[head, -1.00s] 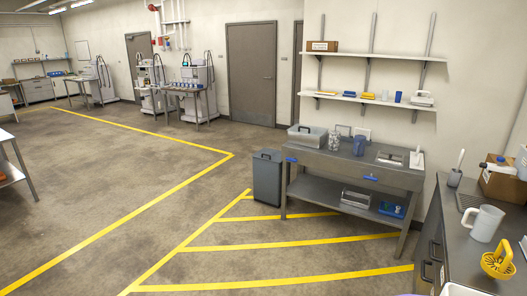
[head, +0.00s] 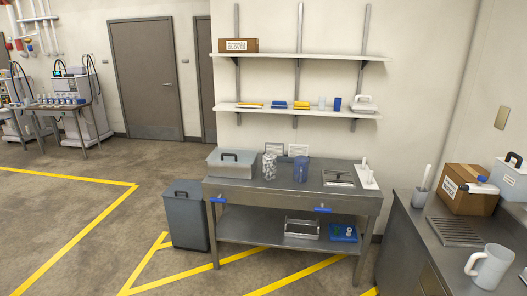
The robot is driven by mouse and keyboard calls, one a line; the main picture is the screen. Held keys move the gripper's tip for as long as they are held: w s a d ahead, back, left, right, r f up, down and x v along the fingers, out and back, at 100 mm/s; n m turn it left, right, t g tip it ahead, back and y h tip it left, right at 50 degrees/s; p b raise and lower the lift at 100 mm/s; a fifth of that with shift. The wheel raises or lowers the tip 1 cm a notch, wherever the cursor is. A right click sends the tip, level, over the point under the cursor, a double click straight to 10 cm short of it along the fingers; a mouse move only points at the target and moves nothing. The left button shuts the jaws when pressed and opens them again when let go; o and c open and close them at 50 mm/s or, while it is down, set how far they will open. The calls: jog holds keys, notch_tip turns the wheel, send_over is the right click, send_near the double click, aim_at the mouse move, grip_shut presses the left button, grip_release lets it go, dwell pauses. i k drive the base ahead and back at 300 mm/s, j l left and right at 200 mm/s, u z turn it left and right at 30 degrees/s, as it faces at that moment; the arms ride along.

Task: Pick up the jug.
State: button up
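A white jug (head: 491,267) with a handle on its left side stands upright on the dark counter (head: 437,238) at the lower right. A blue see-through vessel (head: 301,168), perhaps also a jug, stands upright on the metal workbench (head: 245,190) in the middle. The frames do not show which of the two the task means. Nothing touches either of them. My gripper is not in view.
A grey lidded bin (head: 186,220) stands left of the workbench. A clear jar (head: 270,167) and a lidded box (head: 231,162) share the bench top. A cardboard box (head: 466,190) sits behind the white jug. Open floor with yellow lines lies to the left.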

aim_at(301, 162)
jog(key=i+l, duration=0.1)
jog(key=i, duration=0.8)
jog(key=i+l, duration=0.15)
jog(key=i, duration=0.75)
jog(key=i+l+z, duration=0.35)
jog(key=i+l, duration=0.35)
jog(key=i, duration=0.15)
